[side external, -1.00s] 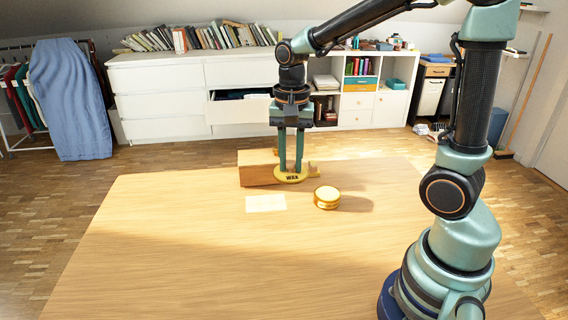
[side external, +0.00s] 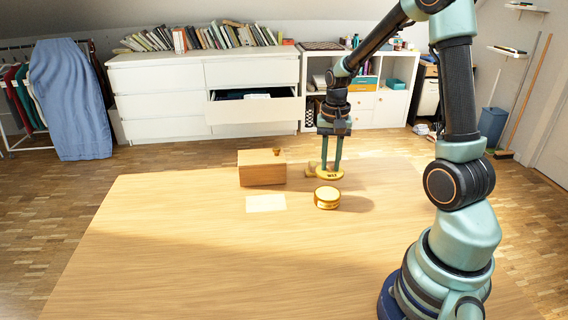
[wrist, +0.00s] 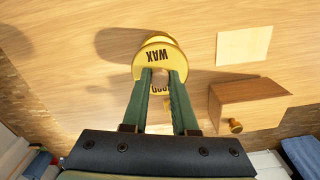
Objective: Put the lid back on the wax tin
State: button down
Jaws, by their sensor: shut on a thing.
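The round yellow lid (side external: 330,177), marked WAX, is held by its top between my gripper's fingers (side external: 331,166). It looks roughly level, beyond the wax tin (side external: 327,198) in the side view; its height over the table is hard to judge. The tin is a short golden cylinder standing on the table. In the wrist view the lid (wrist: 157,58) shows at the fingertips of my gripper (wrist: 160,78), and the tin (wrist: 155,36) shows partly behind it. The lid and tin look apart in the side view.
A small wooden box (side external: 262,174) with a knob (wrist: 235,126) stands left of the gripper. A pale paper sheet (side external: 266,203) lies in front of it. The front of the table is clear.

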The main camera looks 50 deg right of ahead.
jog(key=shift+f, duration=3)
jog(key=shift+f, duration=0.2)
jog(key=shift+c, duration=0.7)
grip_release()
jog(key=shift+r, duration=3.5)
